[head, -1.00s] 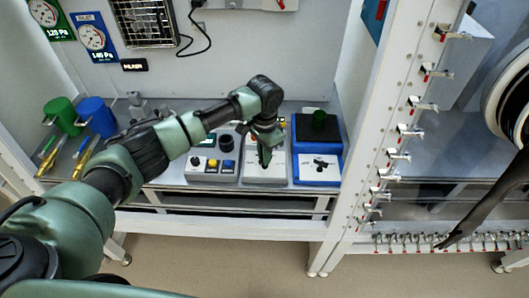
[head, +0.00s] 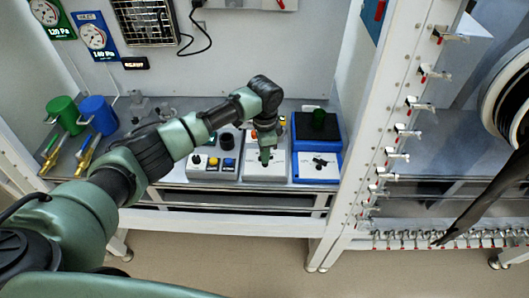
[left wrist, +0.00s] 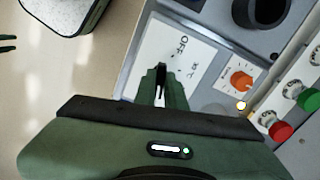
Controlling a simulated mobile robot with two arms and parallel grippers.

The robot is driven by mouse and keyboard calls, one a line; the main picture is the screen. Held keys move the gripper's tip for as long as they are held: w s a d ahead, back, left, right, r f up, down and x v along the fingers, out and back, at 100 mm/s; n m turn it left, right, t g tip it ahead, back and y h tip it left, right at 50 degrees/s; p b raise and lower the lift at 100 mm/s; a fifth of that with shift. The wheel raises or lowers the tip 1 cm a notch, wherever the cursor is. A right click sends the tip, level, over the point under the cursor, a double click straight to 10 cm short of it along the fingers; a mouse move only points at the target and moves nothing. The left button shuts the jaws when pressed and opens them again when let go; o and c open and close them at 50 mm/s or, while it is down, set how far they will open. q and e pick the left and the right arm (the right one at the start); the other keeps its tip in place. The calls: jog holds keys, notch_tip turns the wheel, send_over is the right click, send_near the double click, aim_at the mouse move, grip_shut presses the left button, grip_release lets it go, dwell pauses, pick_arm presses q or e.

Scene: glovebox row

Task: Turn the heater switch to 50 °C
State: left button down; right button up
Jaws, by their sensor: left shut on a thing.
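The heater (head: 254,172) is a white-topped box on the bench, beside a button box. Its face also shows in the left wrist view (left wrist: 150,42), with the word OFF and a smaller label, hard to read. My left gripper (head: 265,158) points down over it. In the left wrist view the gripper (left wrist: 161,80) is shut on the dark heater switch (left wrist: 161,72), mostly hidden between the fingers. Which label the switch points at is not clear.
Orange, green and red knobs (left wrist: 281,131) lie near the gripper. A white post (head: 345,200) with valves bounds the right.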

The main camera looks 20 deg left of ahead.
pick_arm(q)
jog(key=c, duration=1.5)
grip_release()
notch_tip(320, 180, up, 7)
jog(key=shift+f+b, duration=0.15)
jog(key=shift+b, duration=1)
jog(key=shift+r, duration=0.6)
